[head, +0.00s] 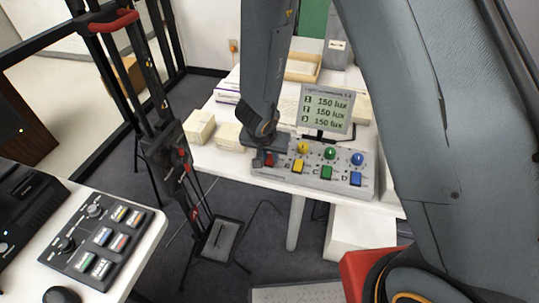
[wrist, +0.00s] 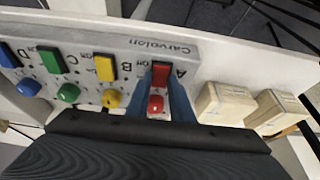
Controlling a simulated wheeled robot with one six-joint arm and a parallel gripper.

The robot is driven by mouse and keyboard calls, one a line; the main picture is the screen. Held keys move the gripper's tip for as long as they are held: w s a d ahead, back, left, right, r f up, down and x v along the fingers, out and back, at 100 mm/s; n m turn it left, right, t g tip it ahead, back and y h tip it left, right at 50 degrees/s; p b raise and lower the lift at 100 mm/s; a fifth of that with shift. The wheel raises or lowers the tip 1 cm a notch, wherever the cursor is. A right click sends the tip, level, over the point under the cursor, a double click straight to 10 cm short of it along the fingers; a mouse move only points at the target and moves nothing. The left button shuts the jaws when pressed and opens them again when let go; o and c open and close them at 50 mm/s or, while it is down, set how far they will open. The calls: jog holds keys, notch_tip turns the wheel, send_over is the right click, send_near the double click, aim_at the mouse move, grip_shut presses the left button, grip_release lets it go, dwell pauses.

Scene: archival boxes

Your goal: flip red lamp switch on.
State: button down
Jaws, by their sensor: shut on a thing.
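A grey lamp panel (head: 310,179) lies on the white table, with lettered columns of coloured rocker switches and round knobs. In the wrist view, the red switch (wrist: 161,74) is under the letter A, with a red knob (wrist: 156,104) beside it. My gripper (wrist: 161,80) has its two blue fingers on either side of the red switch and is shut on it. In the head view, my gripper (head: 264,158) reaches down to the panel's left end and partly covers the red switch and knob. Which way the switch is tipped cannot be told.
Yellow (head: 298,166), green (head: 326,172) and blue (head: 355,178) switches stand to the right. A display (head: 326,108) behind shows 150 lux on three lines. Cream boxes (head: 199,126) are left of the panel. Another button console (head: 104,241) is at lower left.

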jog(key=shift+r+p, duration=0.25)
jog(key=shift+p, duration=1)
jog(key=p, duration=0.3)
jog(key=shift+w+g, duration=0.2)
jog(key=shift+g, duration=0.2)
jog(key=p, duration=0.3)
jog(key=shift+f, duration=0.1)
jog(key=c, duration=1.6)
grip_release()
jog(key=shift+f, duration=0.1)
jog(key=shift+o, duration=0.2)
jog(key=d+p+v, duration=0.1)
jog(key=p+v, duration=0.1)
jog(key=v, duration=0.5)
jog(key=shift+a+r, duration=0.35)
jog(key=shift+r, duration=0.1)
